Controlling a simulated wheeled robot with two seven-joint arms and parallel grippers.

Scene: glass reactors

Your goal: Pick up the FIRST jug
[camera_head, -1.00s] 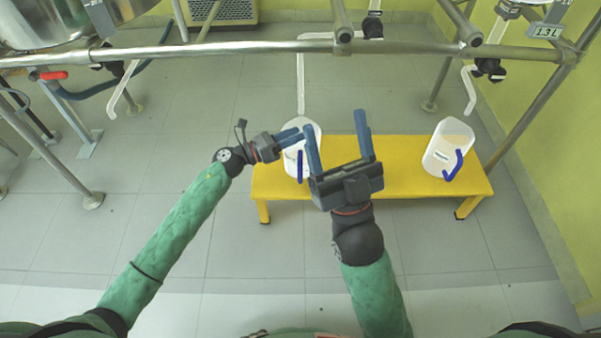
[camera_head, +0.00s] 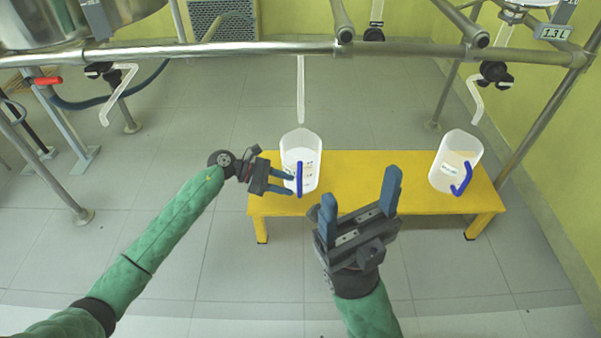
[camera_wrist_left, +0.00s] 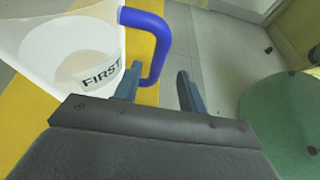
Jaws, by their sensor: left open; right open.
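The FIRST jug (camera_head: 300,150) is white with a blue handle (camera_head: 299,180). It stands upright on the left part of the yellow bench. Its label (camera_wrist_left: 101,74) reads FIRST in the left wrist view, where its blue handle (camera_wrist_left: 157,45) also shows. My left gripper (camera_head: 291,183) is open at the jug's front left, its fingers close to the handle. In the wrist view the handle's lower end is just beyond the left finger; I cannot tell whether they touch. My right gripper (camera_head: 358,202) is open and empty, in front of the bench and right of the jug.
A second white jug (camera_head: 456,158) with a blue handle stands on the right end of the yellow bench (camera_head: 385,170). A metal rail (camera_head: 240,48) crosses above and behind. A clear tube (camera_head: 301,92) hangs above the FIRST jug. The bench between the jugs is clear.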

